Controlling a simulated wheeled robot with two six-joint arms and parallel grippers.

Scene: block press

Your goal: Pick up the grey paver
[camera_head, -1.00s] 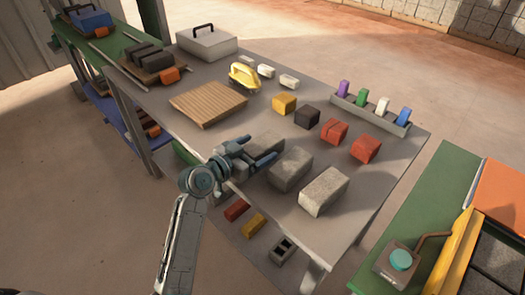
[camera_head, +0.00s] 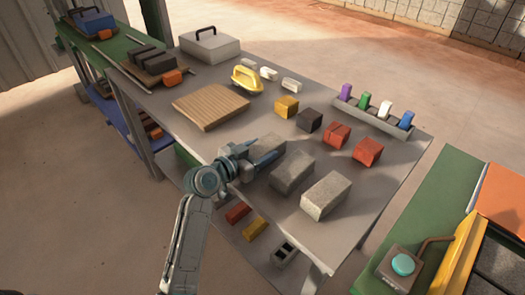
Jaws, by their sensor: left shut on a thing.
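Three grey blocks stand in a row near the front edge of the grey table. The leftmost, the grey paver (camera_head: 268,146), is partly hidden by my left gripper (camera_head: 264,158). The gripper is shut on this paver, its fingers reaching in from the left. The middle grey block (camera_head: 292,172) is close to the right of the fingers. The lighter right grey block (camera_head: 326,195) stands apart. I cannot tell any gap between the held paver and the table. My right gripper is out of view.
Behind are yellow (camera_head: 286,107), dark (camera_head: 309,120) and red blocks (camera_head: 368,151), and a rack (camera_head: 374,116) of coloured pieces. A green table (camera_head: 440,185) with a button box (camera_head: 400,266) stands at the right.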

